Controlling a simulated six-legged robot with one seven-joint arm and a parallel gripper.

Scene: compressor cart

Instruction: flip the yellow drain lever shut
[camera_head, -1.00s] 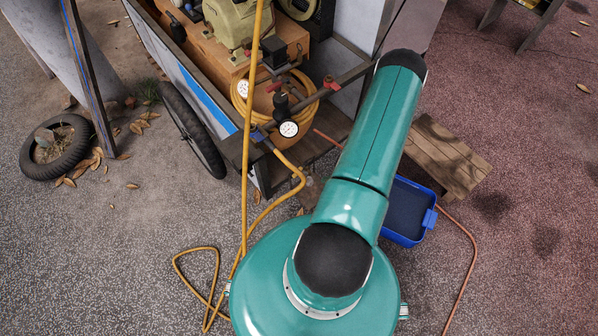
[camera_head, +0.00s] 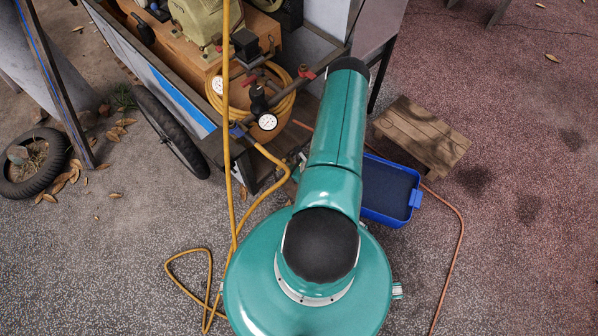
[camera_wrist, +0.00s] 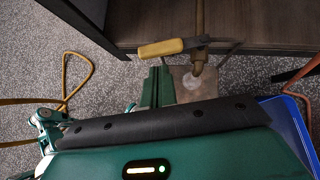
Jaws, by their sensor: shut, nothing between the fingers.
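The yellow drain lever (camera_wrist: 161,48) shows in the wrist view, sticking out to the left from a brass pipe fitting (camera_wrist: 198,68) under the cart. Its handle lies roughly level across the picture, with a dark metal strip running to the fitting. My gripper (camera_wrist: 157,80) is shut and empty, its green fingers just below the handle in the picture. I cannot tell whether the fingertips touch the lever. In the head view the lever and my gripper are not clearly visible, with my arm in front of that area.
The compressor cart (camera_head: 170,75) stands ahead, with a gauge (camera_head: 267,121) and coiled yellow hose (camera_head: 290,105). A blue tray (camera_head: 388,216) and a wooden step (camera_head: 422,135) are to the right. A yellow hose (camera_head: 190,250) and a reddish hose (camera_head: 459,225) lie on the ground.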

